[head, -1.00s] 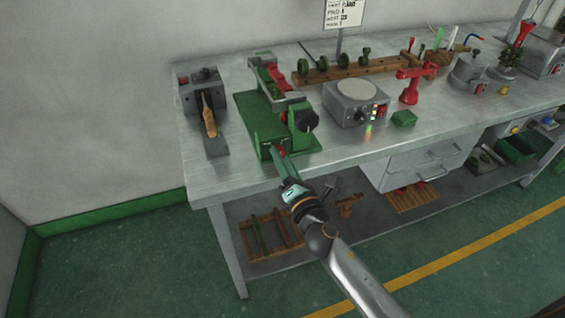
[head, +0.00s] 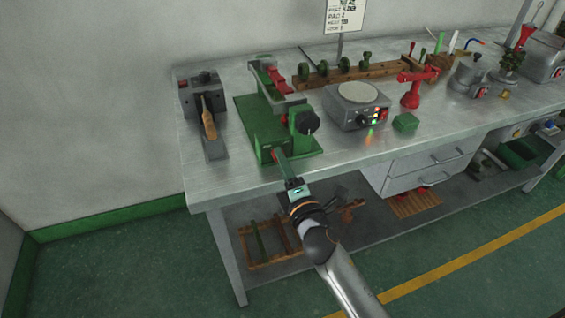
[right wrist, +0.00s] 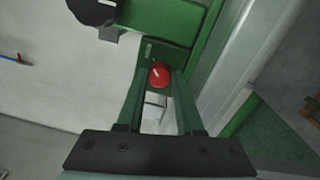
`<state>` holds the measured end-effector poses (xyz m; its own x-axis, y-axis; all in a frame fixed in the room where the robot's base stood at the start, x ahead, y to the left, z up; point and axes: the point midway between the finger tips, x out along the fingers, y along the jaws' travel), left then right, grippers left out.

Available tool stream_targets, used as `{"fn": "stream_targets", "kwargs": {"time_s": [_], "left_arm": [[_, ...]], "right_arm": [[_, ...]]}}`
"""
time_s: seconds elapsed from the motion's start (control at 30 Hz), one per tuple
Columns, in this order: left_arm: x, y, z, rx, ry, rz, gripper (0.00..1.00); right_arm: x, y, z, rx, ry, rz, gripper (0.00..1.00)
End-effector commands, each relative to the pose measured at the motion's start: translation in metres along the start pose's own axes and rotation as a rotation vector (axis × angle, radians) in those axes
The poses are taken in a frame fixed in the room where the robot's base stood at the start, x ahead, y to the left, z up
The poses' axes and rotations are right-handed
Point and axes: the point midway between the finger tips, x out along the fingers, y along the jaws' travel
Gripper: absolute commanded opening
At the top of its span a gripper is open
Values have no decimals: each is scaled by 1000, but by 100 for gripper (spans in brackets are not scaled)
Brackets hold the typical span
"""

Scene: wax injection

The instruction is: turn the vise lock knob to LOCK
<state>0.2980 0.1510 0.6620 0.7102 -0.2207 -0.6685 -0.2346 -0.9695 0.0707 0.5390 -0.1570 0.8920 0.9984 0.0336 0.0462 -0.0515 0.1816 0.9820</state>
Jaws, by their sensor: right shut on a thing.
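The green vise (head: 262,125) stands at the left front of the workbench, with a black knob (head: 307,122) on its right side. The red lock knob (right wrist: 159,75) is on the vise's front face and bears a short white mark. It shows only as a small red patch in the head view (head: 275,153). My right gripper (head: 278,156) reaches up from the front of the bench and is shut on the red knob. In the right wrist view its two green fingers (right wrist: 157,82) lie on either side of the knob. The lettering is too small to read. My left gripper is not in view.
A grey device with a wooden handle (head: 208,118) stands left of the vise. The bench's front edge lies under my right gripper.

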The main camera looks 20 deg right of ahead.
Motion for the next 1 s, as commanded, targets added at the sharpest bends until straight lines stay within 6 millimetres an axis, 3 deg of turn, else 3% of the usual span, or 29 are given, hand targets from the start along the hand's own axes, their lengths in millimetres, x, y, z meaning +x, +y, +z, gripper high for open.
{"fn": "stream_targets", "kwargs": {"time_s": [0.33,0.37,0.6,1.0], "left_arm": [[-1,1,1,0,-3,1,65],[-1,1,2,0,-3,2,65],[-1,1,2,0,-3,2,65],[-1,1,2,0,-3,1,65]], "right_arm": [[0,0,0,7,0,0,0],[0,0,0,7,0,0,37],[0,0,0,5,0,0,64],[0,0,0,-1,0,-1,66]]}}
